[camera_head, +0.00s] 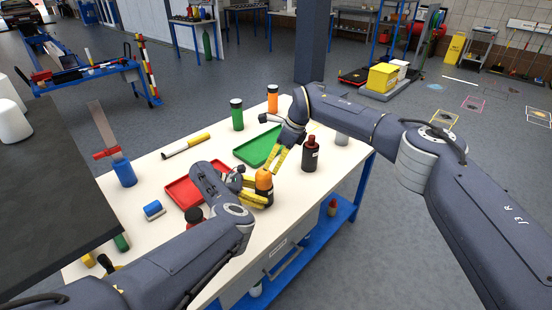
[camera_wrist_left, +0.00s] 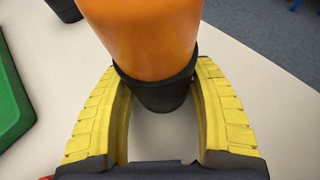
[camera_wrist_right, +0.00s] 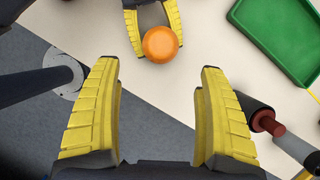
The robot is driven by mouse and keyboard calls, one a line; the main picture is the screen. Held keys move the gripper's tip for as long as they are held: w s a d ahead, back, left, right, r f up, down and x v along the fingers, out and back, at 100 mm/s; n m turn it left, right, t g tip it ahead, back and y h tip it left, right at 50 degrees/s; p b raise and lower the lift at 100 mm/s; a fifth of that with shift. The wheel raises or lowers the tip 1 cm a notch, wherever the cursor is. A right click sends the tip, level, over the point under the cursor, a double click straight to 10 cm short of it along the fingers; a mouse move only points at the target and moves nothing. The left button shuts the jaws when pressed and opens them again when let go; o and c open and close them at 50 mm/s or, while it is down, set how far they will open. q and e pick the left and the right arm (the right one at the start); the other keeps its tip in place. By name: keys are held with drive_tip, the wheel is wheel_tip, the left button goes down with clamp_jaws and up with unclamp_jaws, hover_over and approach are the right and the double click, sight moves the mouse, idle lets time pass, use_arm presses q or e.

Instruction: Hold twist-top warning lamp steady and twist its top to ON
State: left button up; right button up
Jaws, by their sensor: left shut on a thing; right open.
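The warning lamp (camera_head: 264,180) has an orange top and a dark base and stands upright near the front edge of the white table. My left gripper (camera_head: 256,197) is shut around its dark base (camera_wrist_left: 153,95), with the yellow fingers on both sides in the left wrist view. The orange top (camera_wrist_left: 150,35) is free above these fingers. My right gripper (camera_head: 281,158) is open and empty, above and behind the lamp in the head view. In the right wrist view, the round orange top (camera_wrist_right: 160,44) shows beyond the open right fingers (camera_wrist_right: 157,72), apart from them. Any marking on the top is not readable.
A green tray (camera_head: 247,157) and a red tray (camera_head: 178,193) lie behind and left. A green jar (camera_head: 237,117), an orange jar (camera_head: 272,102) and a yellow-white cylinder (camera_head: 190,145) are farther back.

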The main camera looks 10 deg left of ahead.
sight(270, 180)
idle(0.4)
drive_tip(key=s+f+y, duration=0.1)
drive_tip(key=f+y, duration=0.1)
drive_tip(key=f, duration=0.2)
drive_tip(key=s+d+f+t+y, duration=0.1)
drive_tip(key=s+f+y, duration=0.1)
drive_tip(key=f, duration=0.3)
drive_tip(key=s+d+f+y, duration=0.1)
drive_tip(key=s+f+y, duration=0.1)
drive_tip(key=f, duration=0.2)
drive_tip(key=shift+s+f+n, duration=0.2)
drive_tip(key=shift+f+n, duration=0.1)
drive_tip(key=shift+f, duration=0.05)
drive_tip(key=d+r+m+t+y, duration=0.4)
drive_tip(key=r+m+t+y, duration=0.15)
drive_tip(key=t, duration=0.25)
drive_tip(key=x, duration=0.4)
drive_tip(key=f+x, duration=0.1)
drive_tip(key=x, duration=0.6)
drive_tip(key=shift+a+f, duration=0.2)
drive_tip(key=shift+a, duration=0.25)
